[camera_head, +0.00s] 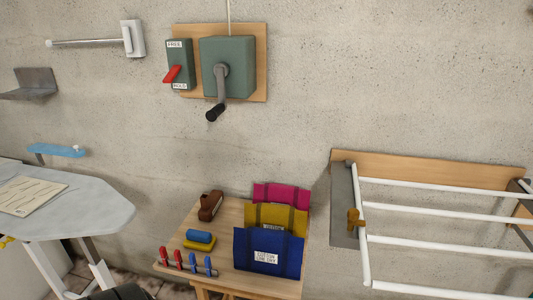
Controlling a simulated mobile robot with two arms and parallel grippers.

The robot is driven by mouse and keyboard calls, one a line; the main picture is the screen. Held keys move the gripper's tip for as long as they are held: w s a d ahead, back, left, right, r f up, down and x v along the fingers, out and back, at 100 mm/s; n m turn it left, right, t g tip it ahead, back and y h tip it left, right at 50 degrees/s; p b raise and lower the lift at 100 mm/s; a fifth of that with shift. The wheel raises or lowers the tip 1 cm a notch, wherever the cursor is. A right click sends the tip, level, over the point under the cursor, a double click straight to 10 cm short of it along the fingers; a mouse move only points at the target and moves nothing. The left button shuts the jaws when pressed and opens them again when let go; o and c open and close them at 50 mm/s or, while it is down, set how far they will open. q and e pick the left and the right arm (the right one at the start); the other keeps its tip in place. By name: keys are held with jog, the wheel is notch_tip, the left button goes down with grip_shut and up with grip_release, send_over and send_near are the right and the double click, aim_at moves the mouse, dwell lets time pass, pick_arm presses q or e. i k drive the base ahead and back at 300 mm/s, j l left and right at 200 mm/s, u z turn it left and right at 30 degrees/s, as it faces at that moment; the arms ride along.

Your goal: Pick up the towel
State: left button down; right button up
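Three cloth pieces that look like folded towels stand in a row on a small wooden table (226,222). The front one is blue (286,247) with a white label that seems to read "COTTON LINE DRY". Behind it is a yellow one (263,214), and at the back a pink one (292,192). I cannot tell which one is the towel of the task. Neither of my grippers is in view, and nothing is seen touching the cloths.
A white-barred rack (440,212) juts from the wall at right. A crank box (229,60) and a red lever (173,74) are on the wall. A grey board (95,208) stands at left. Clothespegs (178,259) and a brown object (210,205) share the table.

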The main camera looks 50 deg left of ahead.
aim_at(264, 215)
jog(key=j+u, duration=0.25)
jog(key=u, duration=0.15)
jog(key=i+j+u, duration=0.15)
jog(key=u, duration=0.25)
jog(key=i+j+u, duration=0.15)
jog(key=j+u, duration=0.2)
